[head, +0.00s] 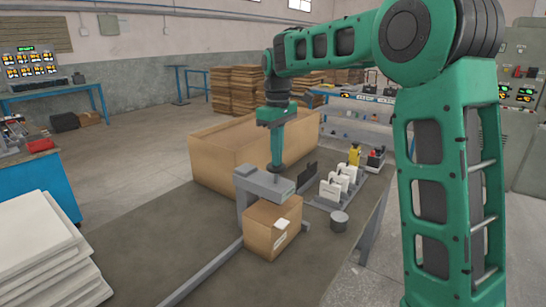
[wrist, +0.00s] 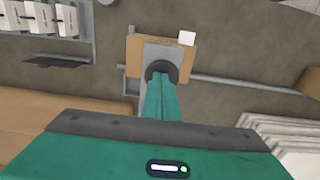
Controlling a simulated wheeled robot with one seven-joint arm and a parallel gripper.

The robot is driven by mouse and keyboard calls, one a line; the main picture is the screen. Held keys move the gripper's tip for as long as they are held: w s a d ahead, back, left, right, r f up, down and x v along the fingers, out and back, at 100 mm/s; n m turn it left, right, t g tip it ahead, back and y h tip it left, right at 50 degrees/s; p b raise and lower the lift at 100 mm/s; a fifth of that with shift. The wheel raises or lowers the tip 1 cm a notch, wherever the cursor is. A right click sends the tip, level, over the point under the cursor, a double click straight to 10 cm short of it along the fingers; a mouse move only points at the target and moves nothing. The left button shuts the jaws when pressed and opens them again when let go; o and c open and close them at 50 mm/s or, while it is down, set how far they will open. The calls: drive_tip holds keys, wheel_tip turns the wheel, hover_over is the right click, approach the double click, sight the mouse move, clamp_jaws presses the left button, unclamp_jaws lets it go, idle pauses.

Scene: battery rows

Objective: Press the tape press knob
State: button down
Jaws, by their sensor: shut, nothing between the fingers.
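The tape press is a grey metal frame (head: 262,184) whose head reaches over a small cardboard box (head: 268,238). In the wrist view the press head (wrist: 162,52) lies over the box (wrist: 133,58). Its dark round knob (wrist: 161,67) shows just past my fingers, which cover part of it. My gripper (head: 276,166) is green, points straight down and is shut and empty. Its fingertips (wrist: 161,80) are right at the top of the knob; I cannot tell whether they press on it. A white label or tape piece (wrist: 187,38) lies on the box.
A large open cardboard box (head: 215,160) stands behind the press. To the right are a rack of white packs (head: 335,187) and a grey cylinder (head: 339,221). A grey rail (head: 205,275) crosses the table. White sheets (head: 40,250) are stacked at left. The table's front is clear.

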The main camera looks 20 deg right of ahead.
drive_tip(key=shift+f, duration=0.1)
wheel_tip(320, 180, down, 3)
drive_tip(key=shift+f, duration=0.15)
drive_tip(key=shift+s+f, duration=0.1)
drive_tip(key=shift+f, duration=0.1)
wheel_tip(320, 180, up, 15)
drive_tip(key=shift+f, duration=0.2)
idle(0.5)
idle(0.7)
